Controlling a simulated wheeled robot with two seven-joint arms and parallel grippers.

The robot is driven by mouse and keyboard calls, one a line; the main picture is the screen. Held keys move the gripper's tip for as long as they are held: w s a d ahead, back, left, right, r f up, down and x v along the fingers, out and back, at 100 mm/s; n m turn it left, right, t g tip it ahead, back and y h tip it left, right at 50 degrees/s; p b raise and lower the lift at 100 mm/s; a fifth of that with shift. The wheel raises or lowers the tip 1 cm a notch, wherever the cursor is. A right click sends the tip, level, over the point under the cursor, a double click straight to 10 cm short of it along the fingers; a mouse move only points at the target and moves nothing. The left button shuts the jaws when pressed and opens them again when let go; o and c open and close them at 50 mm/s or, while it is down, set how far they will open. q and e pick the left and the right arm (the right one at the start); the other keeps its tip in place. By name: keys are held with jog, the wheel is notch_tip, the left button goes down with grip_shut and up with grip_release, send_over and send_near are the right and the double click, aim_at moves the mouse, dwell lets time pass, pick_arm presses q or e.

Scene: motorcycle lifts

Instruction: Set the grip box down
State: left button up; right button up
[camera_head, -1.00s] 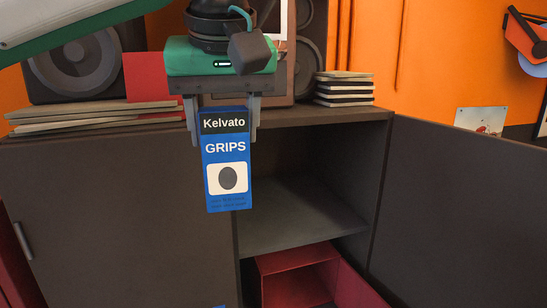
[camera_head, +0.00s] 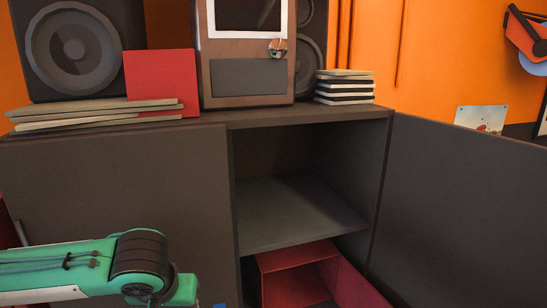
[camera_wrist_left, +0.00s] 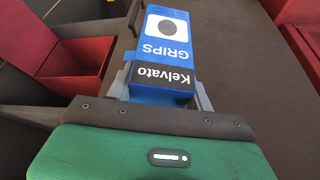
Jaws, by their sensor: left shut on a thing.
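The grip box (camera_wrist_left: 166,45) is blue with a black band reading Kelvato, the word GRIPS and a white panel with a dark oval. In the left wrist view my left gripper (camera_wrist_left: 162,78) is shut on its Kelvato end, and the box extends away from the fingers. I cannot tell whether its far end touches anything. In the head view my left arm (camera_head: 100,268) is low at the left; its gripper and the held box are not clearly visible there. My right gripper is in neither view.
A dark cabinet (camera_head: 120,190) has an open compartment with an empty-looking shelf (camera_head: 295,212) and a red bin (camera_head: 290,262) below. An open door (camera_head: 462,205) stands at the right. Boards (camera_head: 95,117), a red square (camera_head: 162,83) and speakers (camera_head: 75,50) sit on top. A small blue patch (camera_head: 220,305) shows at the bottom edge.

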pick_arm(q)
jog(key=a+f, duration=0.1)
jog(key=f, duration=0.4)
jog(key=a+f, duration=0.1)
jog(key=f, duration=0.1)
jog(key=shift+w+a+f, duration=0.25)
jog(key=shift+a+f, duration=0.1)
jog(key=shift+f, duration=0.05)
notch_tip(320, 180, down, 10)
jog(key=b, duration=1)
jog(key=shift+d, duration=0.15)
